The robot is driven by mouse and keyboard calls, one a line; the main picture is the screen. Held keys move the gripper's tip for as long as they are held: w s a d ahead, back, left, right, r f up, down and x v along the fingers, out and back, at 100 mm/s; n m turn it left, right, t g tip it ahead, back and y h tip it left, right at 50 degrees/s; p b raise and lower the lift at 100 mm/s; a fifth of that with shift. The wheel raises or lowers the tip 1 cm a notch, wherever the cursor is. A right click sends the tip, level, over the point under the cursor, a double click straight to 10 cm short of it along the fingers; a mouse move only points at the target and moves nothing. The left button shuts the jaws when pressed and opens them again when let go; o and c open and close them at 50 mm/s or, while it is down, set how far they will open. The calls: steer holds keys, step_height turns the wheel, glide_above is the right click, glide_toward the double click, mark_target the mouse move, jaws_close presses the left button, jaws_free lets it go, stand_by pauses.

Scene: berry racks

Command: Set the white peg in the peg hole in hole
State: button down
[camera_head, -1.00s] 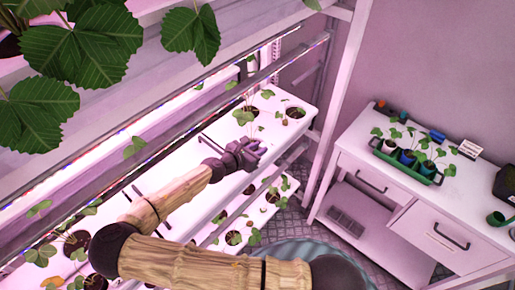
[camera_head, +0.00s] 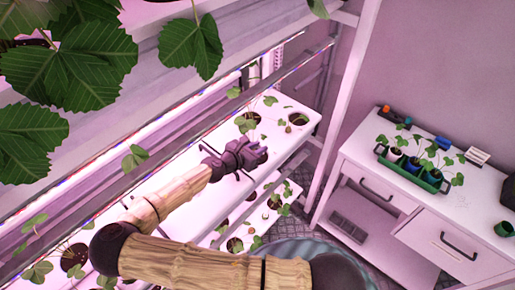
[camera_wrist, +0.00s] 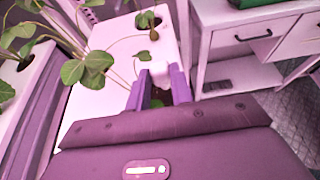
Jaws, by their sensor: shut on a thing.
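My gripper (camera_head: 262,153) is over the white upper shelf tray in the head view, pointing right. In the wrist view its two purple fingers (camera_wrist: 158,88) are shut on a small white piece, which looks like the white peg (camera_wrist: 158,73). The peg cannot be made out in the head view. Between the fingers, below the peg, a dark patch with some green shows; I cannot tell whether it is the peg hole. The white tray (camera_wrist: 115,35) has round dark holes, and a plant stands in the far one (camera_wrist: 149,21).
Leafy stems (camera_wrist: 88,65) rise close to the left of my fingers. Rack rails and a post (camera_head: 345,95) stand near the arm. A white cabinet (camera_head: 345,165) at right carries a green tray (camera_head: 432,184) of potted plants. A lower shelf with plants lies beneath.

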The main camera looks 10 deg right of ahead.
steer(key=shift+d+r, duration=0.1)
steer(key=shift+r, duration=0.05)
steer(key=f+b, duration=0.1)
steer(key=w+f+b, duration=0.1)
steer(key=f, duration=0.1)
steer(key=shift+s+f+b, duration=0.25)
steer(key=shift+f+b, duration=0.15)
steer(key=shift+b, duration=0.35)
steer(key=shift+f, duration=0.5)
steer(key=shift+p, duration=0.3)
steer(key=shift+f, duration=0.15)
stand_by(0.7)
steer(key=shift+r+p, duration=1.75)
steer(key=shift+r, duration=0.35)
